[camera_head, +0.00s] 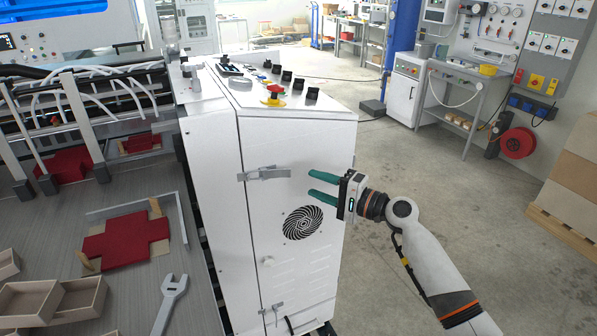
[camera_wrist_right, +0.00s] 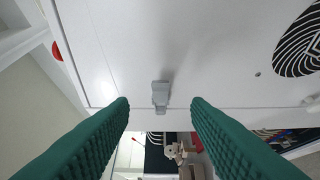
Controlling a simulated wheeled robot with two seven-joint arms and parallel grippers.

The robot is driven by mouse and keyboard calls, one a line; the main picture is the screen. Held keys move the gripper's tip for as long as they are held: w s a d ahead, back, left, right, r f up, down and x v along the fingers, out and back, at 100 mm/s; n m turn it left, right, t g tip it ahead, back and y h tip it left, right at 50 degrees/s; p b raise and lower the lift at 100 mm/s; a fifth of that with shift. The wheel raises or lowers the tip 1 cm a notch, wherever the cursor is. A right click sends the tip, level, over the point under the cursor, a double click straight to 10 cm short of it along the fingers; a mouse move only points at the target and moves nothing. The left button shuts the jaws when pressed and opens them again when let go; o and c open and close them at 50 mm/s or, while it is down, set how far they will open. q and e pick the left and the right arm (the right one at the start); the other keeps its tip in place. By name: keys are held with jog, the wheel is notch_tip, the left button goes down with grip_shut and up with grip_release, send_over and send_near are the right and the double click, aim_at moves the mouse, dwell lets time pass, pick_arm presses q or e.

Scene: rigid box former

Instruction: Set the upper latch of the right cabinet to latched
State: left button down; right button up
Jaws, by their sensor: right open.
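The white cabinet (camera_head: 285,130) stands in the middle of the head view, with its door facing right. Its upper latch (camera_head: 263,173) is a grey metal piece lying level across the door's left seam. In the right wrist view the latch (camera_wrist_right: 160,93) sits in the middle, just at the seam. I cannot tell for sure whether it is latched. My right gripper (camera_head: 311,183) is open and empty, right of the latch and apart from it. In the wrist view its green fingers (camera_wrist_right: 160,103) frame the latch on either side. My left gripper is not in view.
A lower latch (camera_head: 272,308) and a round black fan grille (camera_head: 302,222) are on the same door. A red stop knob (camera_head: 274,89) sits on the sloped top panel. A grey worktable (camera_head: 125,195) with a wrench (camera_head: 171,298) adjoins at left. The floor right of the cabinet is clear.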

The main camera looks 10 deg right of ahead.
aim_at(287, 174)
jog(key=p+x, duration=0.1)
jog(key=x, duration=0.5)
jog(key=shift+w+a, duration=0.1)
jog(key=shift+w, duration=0.05)
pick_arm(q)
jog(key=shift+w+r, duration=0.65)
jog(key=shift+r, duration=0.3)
pick_arm(e)
jog(key=shift+w+a+f, duration=0.1)
jog(key=shift+w+a, duration=0.35)
jog(key=shift+w, duration=0.05)
jog(key=shift+c, duration=0.5)
grip_shut()
jog(key=n+g+y+b, duration=0.1)
jog(key=b, duration=0.3)
jog(key=w+n+g+y+b, duration=0.1)
jog(key=b, duration=0.3)
jog(key=shift+d+f, duration=0.2)
jog(key=shift+d, duration=0.05)
jog(key=shift+w+r+g+b, duration=0.1)
jog(key=shift+r+g+b, duration=0.05)
jog(key=shift+g+b, duration=0.35)
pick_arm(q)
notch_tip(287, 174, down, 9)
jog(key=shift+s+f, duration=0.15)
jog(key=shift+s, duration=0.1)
pick_arm(e)
jog(key=shift+r+n, duration=0.25)
jog(key=shift+n, duration=0.05)
